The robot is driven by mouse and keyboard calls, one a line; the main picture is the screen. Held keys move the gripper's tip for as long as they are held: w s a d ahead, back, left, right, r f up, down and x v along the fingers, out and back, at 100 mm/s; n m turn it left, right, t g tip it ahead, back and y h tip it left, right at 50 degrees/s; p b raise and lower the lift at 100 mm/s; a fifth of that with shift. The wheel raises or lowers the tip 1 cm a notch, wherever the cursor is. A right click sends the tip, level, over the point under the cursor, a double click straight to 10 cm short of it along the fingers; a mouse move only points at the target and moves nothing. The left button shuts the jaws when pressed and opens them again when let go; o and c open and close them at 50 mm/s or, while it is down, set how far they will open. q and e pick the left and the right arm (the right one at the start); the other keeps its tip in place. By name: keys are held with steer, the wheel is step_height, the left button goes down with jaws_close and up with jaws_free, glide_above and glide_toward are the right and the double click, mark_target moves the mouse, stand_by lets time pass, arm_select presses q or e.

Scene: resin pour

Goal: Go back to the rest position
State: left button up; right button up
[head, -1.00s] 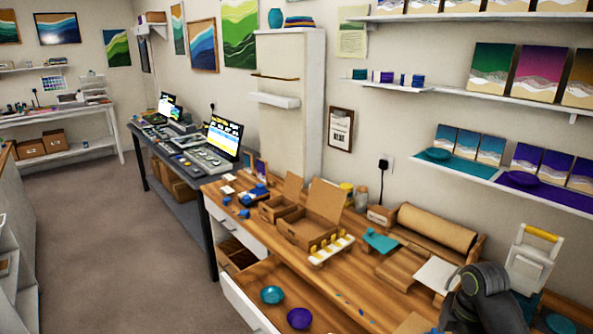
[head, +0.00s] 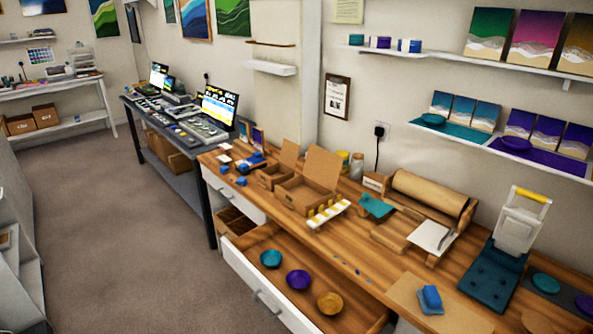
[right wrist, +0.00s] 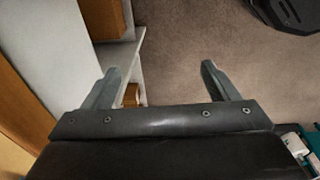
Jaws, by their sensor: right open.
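My right gripper (right wrist: 157,88) shows in the right wrist view with its two fingers wide apart and nothing between them. It points down past a white drawer front or panel edge (right wrist: 133,62) at the floor (right wrist: 180,45). My right gripper and my left gripper are both out of the head view. The wooden workbench (head: 385,262) stands clear of both arms in the head view.
The open drawer (head: 262,300) juts out from the bench and holds a teal bowl (head: 271,258), a purple bowl (head: 298,280) and a yellow bowl (head: 330,303). A teal press (head: 495,270) stands at right. Floor at left is clear.

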steer(key=s+f+m+h, duration=0.1)
steer(key=s+f+m, duration=0.4)
steer(key=s+f, duration=1)
steer(key=s+a+f+m, duration=0.1)
steer(key=s+f, duration=0.2)
steer(key=s, duration=0.4)
steer(key=s+a+f+m, duration=0.1)
steer(key=s+a+f, duration=0.1)
steer(key=s, duration=0.6)
steer(key=s+a+f+m+b, duration=0.1)
steer(key=s+a+f+m, duration=0.1)
steer(key=s, duration=0.5)
steer(key=shift+s+a+f, duration=0.2)
steer(key=shift+s+f, duration=0.15)
steer(key=shift+f, duration=0.55)
